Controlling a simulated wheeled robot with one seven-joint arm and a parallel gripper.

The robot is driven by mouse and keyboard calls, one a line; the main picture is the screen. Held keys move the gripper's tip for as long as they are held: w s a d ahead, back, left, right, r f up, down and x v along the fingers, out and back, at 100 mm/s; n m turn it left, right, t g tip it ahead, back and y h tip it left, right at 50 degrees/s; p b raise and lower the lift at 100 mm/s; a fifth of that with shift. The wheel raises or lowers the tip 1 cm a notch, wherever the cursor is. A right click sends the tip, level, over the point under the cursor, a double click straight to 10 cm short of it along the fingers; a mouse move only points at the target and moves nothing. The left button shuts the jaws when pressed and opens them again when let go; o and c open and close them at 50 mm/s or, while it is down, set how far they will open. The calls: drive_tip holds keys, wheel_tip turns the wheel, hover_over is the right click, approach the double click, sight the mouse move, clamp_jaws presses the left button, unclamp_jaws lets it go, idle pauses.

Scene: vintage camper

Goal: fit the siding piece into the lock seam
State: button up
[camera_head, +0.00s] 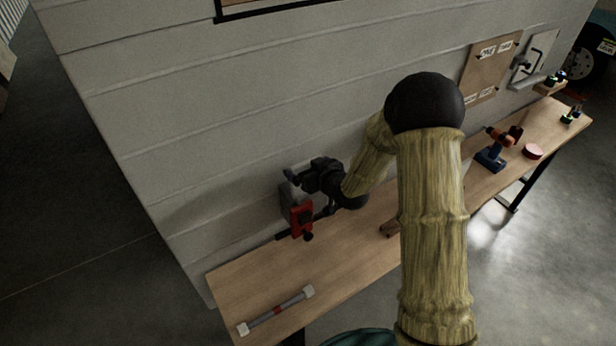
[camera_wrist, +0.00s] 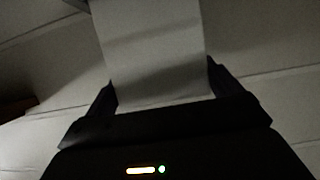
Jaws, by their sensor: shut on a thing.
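The siding piece (camera_wrist: 155,50) is a pale grey flat panel held between my gripper's two dark fingers in the wrist view. In the head view a small grey part of the siding piece (camera_head: 287,201) shows beside the wall, behind a red tool. My gripper (camera_head: 296,182) is shut on it, low against the wall and just above the bench. The wall (camera_head: 200,130) has several horizontal seams; one seam (camera_wrist: 265,74) runs right of the piece in the wrist view. I cannot tell which is the lock seam, or whether the piece touches it.
A wooden bench (camera_head: 345,250) runs along the wall. The red tool (camera_head: 301,219) stands close below my gripper. A grey bar with pale ends (camera_head: 275,311) lies at the near left.

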drive_tip(key=shift+f, duration=0.1)
drive_tip(key=shift+f+p, duration=0.4)
drive_tip(key=shift+f, duration=1.5)
drive_tip(key=o, duration=1)
drive_tip(key=shift+f, duration=0.1)
drive_tip(key=shift+o, duration=0.2)
drive_tip(key=b+v, duration=0.3)
drive_tip(key=v, duration=0.9)
